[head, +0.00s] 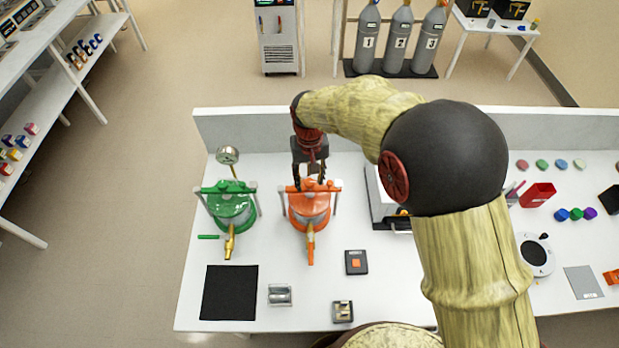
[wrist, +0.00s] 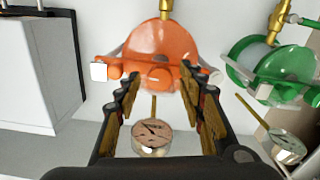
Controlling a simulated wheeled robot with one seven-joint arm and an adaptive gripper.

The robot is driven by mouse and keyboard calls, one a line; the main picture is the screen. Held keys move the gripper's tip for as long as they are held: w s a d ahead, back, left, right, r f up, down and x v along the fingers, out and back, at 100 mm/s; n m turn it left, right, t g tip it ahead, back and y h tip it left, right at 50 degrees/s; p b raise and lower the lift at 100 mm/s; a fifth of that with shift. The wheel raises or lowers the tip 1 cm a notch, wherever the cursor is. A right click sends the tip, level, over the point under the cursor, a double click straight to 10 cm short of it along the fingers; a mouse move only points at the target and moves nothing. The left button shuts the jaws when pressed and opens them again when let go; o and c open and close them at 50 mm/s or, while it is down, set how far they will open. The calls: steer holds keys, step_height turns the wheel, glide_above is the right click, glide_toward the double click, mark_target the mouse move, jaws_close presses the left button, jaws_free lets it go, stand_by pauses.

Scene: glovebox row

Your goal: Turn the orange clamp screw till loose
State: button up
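The orange vessel (head: 312,207) stands on the white bench under my gripper, with an orange clamp bar across its top. In the wrist view the orange clamp screw (wrist: 160,77) is a round knob at the middle of that bar. My gripper (head: 313,181) is open and points down at the clamp. In the wrist view its two fingers lie left and right of the screw, with gaps on both sides. I cannot tell how deep the screw sits between the fingertips. A pressure gauge (wrist: 151,138) with a brass stem shows between the fingers.
A green vessel (head: 231,205) with its own clamp and gauge (head: 228,155) stands left of the orange one. A white box (head: 380,197) is close on the right, partly behind my arm. A black mat (head: 229,292) and small blocks lie in front. A low wall (head: 245,128) backs the bench.

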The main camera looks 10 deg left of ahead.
jaws_close()
steer(key=shift+n, duration=0.5)
steer(key=n, duration=0.3)
steer(key=shift+n, duration=0.4)
steer(key=n, duration=0.4)
steer(key=shift+n, duration=0.3)
steer(key=n, duration=0.4)
steer(key=shift+n, duration=0.3)
steer(key=n, duration=0.4)
steer(key=shift+n, duration=0.7)
steer(key=shift+o, duration=0.4)
jaws_free()
